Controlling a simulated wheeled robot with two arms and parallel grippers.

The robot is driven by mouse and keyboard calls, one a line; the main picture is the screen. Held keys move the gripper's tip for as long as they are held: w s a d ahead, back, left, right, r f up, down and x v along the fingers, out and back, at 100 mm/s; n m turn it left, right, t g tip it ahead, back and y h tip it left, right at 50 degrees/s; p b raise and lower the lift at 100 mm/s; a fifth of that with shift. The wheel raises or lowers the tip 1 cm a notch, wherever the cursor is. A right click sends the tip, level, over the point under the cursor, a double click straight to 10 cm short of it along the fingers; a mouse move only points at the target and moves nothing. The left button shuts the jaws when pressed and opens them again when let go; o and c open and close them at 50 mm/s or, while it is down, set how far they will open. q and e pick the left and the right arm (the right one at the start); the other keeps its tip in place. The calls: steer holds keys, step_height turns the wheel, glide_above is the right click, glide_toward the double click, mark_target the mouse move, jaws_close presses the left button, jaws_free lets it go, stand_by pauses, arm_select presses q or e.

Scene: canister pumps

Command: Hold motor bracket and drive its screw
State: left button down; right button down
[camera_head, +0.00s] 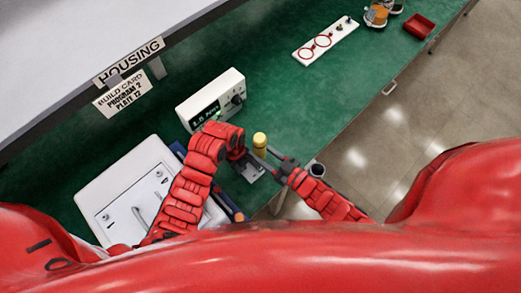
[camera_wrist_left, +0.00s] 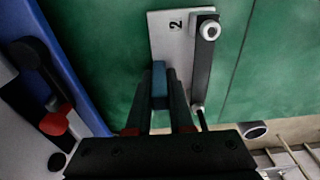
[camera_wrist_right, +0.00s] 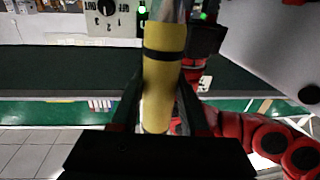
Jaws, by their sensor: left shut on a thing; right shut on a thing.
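A yellow driver handle (camera_head: 260,141) stands near the table's front edge. In the right wrist view the driver (camera_wrist_right: 160,85) has a black band and a grey metal part at its top. My right gripper (camera_wrist_right: 160,115) is shut around it. My left gripper (camera_wrist_left: 160,110) is shut on a small blue tab (camera_wrist_left: 159,78), apparently part of the motor bracket, over a pale plate marked 2 (camera_wrist_left: 174,40). A dark bar with a round silver screw-like head (camera_wrist_left: 209,30) lies along the plate's right side. The driver's tip and its contact with any screw are hidden.
A white control box (camera_head: 210,99) with a display and knob stands behind the grippers. A white panel (camera_head: 105,190) lies at left, a blue tray edge (camera_wrist_left: 75,70) beside the plate. A white holder with red rings (camera_head: 325,41) and a red bin (camera_head: 419,26) are farther right.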

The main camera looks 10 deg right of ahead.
step_height(320, 180, up, 5)
stand_by(0.6)
arm_select(q)
steer(key=c, duration=0.7)
jaws_free()
steer(key=shift+w+a+r, duration=0.1)
steer(key=shift+w+r, duration=0.1)
steer(key=shift+r, duration=1.75)
steer(key=shift+w+a+r, duration=0.15)
steer(key=shift+w+r, duration=0.05)
steer(key=shift+r, duration=1.8)
steer(key=shift+w+a+r, duration=0.1)
steer(key=shift+w+r, duration=0.1)
steer(key=shift+r, duration=1.75)
